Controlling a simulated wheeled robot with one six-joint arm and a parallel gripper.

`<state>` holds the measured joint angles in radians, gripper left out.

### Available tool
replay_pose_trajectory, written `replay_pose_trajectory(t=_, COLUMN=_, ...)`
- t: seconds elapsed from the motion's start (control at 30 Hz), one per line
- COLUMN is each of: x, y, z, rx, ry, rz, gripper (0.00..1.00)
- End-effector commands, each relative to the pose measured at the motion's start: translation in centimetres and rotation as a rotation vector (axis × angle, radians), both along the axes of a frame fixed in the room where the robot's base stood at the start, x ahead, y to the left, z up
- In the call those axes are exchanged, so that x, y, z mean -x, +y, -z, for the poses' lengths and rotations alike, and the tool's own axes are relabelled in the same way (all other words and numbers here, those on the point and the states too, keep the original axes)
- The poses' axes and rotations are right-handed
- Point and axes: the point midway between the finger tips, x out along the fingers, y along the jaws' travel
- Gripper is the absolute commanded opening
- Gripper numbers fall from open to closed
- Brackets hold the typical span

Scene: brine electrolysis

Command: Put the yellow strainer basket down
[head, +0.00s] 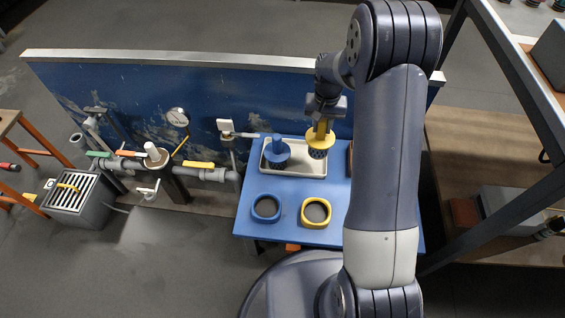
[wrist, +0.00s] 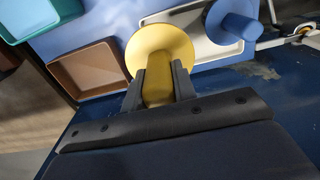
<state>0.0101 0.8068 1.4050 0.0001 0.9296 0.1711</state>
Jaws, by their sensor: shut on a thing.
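The yellow strainer basket (head: 320,142) has a yellow flange and handle with a dark mesh body below. My gripper (head: 322,118) is shut on its handle from above. In the wrist view the yellow flange (wrist: 160,52) lies just beyond my gripper (wrist: 158,88), whose fingers are on both sides of the yellow handle. The basket is over the right part of a pale tray (head: 292,171); I cannot tell whether it touches the tray. A blue strainer basket (head: 276,152) stands in the left part of the tray, and shows in the wrist view (wrist: 232,22).
The tray is on a blue table (head: 285,230). A blue ring housing (head: 266,208) and a yellow ring housing (head: 316,212) are at the table's front. A brown tray (wrist: 88,68) and a green tray (wrist: 22,18) show beside the pale tray. Pipes and a gauge (head: 177,117) stand at left.

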Motion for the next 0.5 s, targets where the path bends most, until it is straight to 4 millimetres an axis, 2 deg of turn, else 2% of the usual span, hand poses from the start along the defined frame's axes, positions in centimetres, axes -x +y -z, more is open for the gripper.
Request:
replay_pose_trajectory(t=0.17, x=-0.7, y=1.0, z=0.6, rx=0.0, ry=0.001, rz=0.014, gripper=0.0)
replay_pose_trajectory(t=0.5, x=-0.8, y=1.1, z=5.4, rx=0.0, ry=0.001, rz=0.016, gripper=0.0)
